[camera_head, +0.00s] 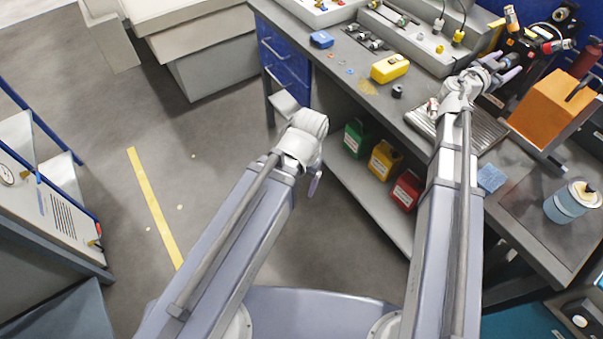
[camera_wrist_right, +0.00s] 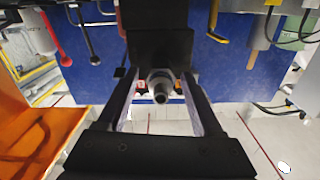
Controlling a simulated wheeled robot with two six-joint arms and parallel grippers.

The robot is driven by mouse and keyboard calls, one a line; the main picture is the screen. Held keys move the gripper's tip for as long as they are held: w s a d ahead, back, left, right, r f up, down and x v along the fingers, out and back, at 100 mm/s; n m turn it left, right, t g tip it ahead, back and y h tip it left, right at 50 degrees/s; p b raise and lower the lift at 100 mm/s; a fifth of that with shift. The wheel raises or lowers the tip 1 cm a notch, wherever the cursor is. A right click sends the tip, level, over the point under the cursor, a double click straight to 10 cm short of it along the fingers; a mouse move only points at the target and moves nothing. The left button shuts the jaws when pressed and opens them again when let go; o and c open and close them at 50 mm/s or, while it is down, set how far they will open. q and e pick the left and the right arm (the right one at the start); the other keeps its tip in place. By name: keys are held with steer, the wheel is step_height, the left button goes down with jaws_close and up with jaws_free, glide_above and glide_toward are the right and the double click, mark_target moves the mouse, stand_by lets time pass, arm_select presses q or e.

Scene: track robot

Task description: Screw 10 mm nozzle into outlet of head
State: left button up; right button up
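My right gripper (camera_head: 503,70) reaches over the back right of the bench, close to a black device (camera_head: 524,46). In the right wrist view its two pale fingers (camera_wrist_right: 160,92) stand apart. Between them shows a short grey round piece with a dark open end (camera_wrist_right: 160,87), below a black block (camera_wrist_right: 160,48). Gaps show on both sides of this piece, so the fingers look open. I cannot tell whether it is the head's outlet or the 10 mm nozzle. My left gripper (camera_head: 315,184) hangs over the floor in front of the bench, mostly hidden by its wrist.
An orange block (camera_head: 556,104) stands right of my right gripper and shows in the wrist view (camera_wrist_right: 35,130). A ribbed tray (camera_head: 482,131), a yellow box (camera_head: 390,68) and a blue-white container (camera_head: 572,202) are on the bench. Coloured canisters (camera_head: 383,160) stand underneath.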

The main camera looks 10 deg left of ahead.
steer(key=shift+o, duration=0.8)
steer(key=shift+a, duration=0.1)
steer(key=v, duration=0.7)
steer(key=shift+s+a, duration=0.2)
steer(key=shift+a, duration=0.05)
steer(key=shift+s, duration=0.1)
